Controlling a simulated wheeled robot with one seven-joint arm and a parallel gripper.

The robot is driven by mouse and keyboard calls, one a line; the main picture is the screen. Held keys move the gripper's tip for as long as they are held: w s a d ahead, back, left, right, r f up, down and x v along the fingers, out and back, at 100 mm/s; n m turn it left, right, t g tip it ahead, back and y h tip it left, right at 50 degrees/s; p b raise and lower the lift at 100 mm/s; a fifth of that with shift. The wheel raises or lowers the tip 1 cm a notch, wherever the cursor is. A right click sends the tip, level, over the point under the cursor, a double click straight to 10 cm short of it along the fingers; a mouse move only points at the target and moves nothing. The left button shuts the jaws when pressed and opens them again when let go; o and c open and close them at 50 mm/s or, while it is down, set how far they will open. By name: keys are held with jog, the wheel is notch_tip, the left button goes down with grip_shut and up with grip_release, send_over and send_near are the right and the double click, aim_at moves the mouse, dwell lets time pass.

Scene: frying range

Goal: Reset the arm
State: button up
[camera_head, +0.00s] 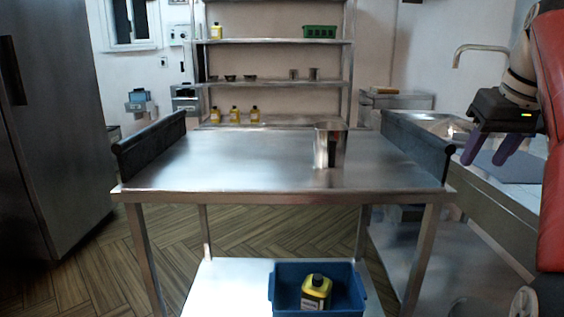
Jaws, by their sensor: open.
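My gripper (490,152) is at the right of the view, high beside the right end of the steel table. Its two purple fingers point down and stand apart, with nothing seen between them. My arm comes in from the right edge, and part of it is cut off by the frame.
A steel table (230,165) with dark side rails holds a metal container (328,148). On its lower shelf, a blue crate (288,270) holds a yellow bottle (316,290). A shelf rack (280,83) stands behind, a sink counter right. The tabletop's left and middle are clear.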

jog(key=s+a+f, duration=0.3)
jog(key=a+f, duration=0.3)
jog(key=s+a+f, duration=0.4)
jog(key=a+f, duration=0.2)
jog(key=a, duration=0.1)
jog(key=s+a+f, duration=0.2)
jog(key=s+f, duration=0.2)
jog(key=f, duration=0.4)
jog(key=s+a+f+t, duration=0.1)
jog(key=s+a+f, duration=0.2)
jog(key=s+f, duration=0.2)
notch_tip(320, 180, down, 4)
jog(key=shift+a+r, duration=0.2)
